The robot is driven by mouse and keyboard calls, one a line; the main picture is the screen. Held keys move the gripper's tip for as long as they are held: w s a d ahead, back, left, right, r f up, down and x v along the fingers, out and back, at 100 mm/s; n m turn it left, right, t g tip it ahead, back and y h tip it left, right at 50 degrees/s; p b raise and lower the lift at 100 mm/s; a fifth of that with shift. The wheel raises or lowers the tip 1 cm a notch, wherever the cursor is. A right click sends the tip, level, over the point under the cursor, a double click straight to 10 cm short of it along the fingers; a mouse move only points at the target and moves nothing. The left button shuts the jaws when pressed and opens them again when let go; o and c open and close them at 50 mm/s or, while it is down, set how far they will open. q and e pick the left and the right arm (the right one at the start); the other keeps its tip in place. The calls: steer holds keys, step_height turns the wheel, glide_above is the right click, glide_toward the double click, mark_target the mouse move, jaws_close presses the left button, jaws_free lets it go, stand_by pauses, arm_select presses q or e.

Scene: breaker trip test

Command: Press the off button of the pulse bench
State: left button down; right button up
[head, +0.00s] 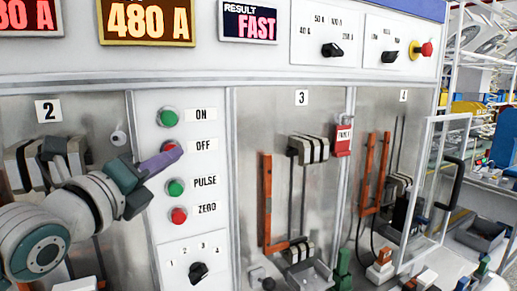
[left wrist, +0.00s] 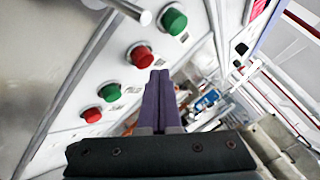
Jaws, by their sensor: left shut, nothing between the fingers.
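The pulse bench has a white button column (head: 146,150) with buttons labelled ON, OFF, PULSE and ZERO. The red OFF button (head: 168,146) is second from the top, partly hidden behind my left gripper. My left gripper (head: 177,153) is shut and empty, its purple fingertips just in front of that button. In the left wrist view the red OFF button (left wrist: 140,57) lies just left of the shut purple fingertips (left wrist: 159,74). I cannot tell whether they touch it. The green ON button (head: 168,117) is above it, and the green PULSE button (head: 175,188) below. My right gripper is not in view.
The red ZERO button (head: 179,216) and a black selector knob (head: 198,271) sit lower on the column. Displays above read "480 A" (head: 147,22) and "FAST" (head: 249,24). A clear door with a black handle (head: 452,183) stands open at right.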

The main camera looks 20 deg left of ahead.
arm_select(q)
steer(key=shift+w+a, duration=0.15)
steer(key=shift+w+a, duration=0.15)
steer(key=shift+a, duration=0.05)
steer(key=shift+w+a+b, duration=0.3)
steer(key=shift+a+b, duration=0.1)
steer(key=shift+b, duration=0.05)
stand_by(0.8)
stand_by(0.3)
steer(key=shift+s+d+p, duration=0.6)
steer(key=shift+d, duration=0.1)
